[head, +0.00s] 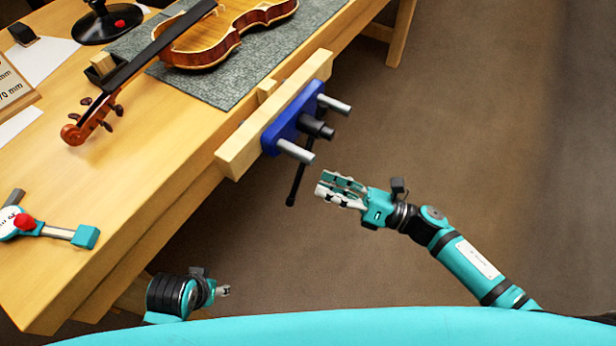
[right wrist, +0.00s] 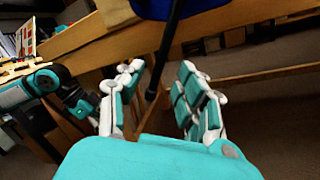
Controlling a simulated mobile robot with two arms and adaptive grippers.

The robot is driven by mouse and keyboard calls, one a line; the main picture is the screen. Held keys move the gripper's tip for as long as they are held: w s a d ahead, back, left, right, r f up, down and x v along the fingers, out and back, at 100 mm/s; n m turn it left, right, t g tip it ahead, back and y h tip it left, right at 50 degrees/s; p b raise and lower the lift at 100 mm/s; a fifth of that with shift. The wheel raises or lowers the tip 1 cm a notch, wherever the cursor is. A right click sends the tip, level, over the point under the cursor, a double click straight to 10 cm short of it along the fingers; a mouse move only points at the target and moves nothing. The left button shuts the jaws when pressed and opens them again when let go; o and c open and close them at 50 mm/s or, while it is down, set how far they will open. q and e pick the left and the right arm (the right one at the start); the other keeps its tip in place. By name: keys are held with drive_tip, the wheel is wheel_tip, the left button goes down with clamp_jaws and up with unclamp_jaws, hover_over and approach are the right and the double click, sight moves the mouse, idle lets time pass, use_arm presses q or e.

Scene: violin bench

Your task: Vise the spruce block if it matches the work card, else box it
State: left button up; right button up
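My right gripper (head: 341,190) is open and empty just off the vise's front. In the right wrist view its two fingers (right wrist: 158,100) stand apart, with the dark vise handle (right wrist: 166,45) beyond the gap. The blue vise (head: 292,118) with a long wooden jaw (head: 240,146) sits on the bench edge. A small pale wooden piece (head: 267,89) shows behind the jaw; I cannot tell if it is the spruce block. The work card (head: 12,85) is cut off at the left edge, with "70 mm" readable. My left gripper (head: 222,291) shows only its tip, low beside the bench.
A teal and white tool with a red knob (head: 25,222) lies at the bench's left. A black round base (head: 105,25) stands behind. Floor right of the bench is clear.

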drive_tip(key=v, duration=0.5)
drive_tip(key=shift+s+d, duration=0.15)
drive_tip(key=shift+d, duration=0.2)
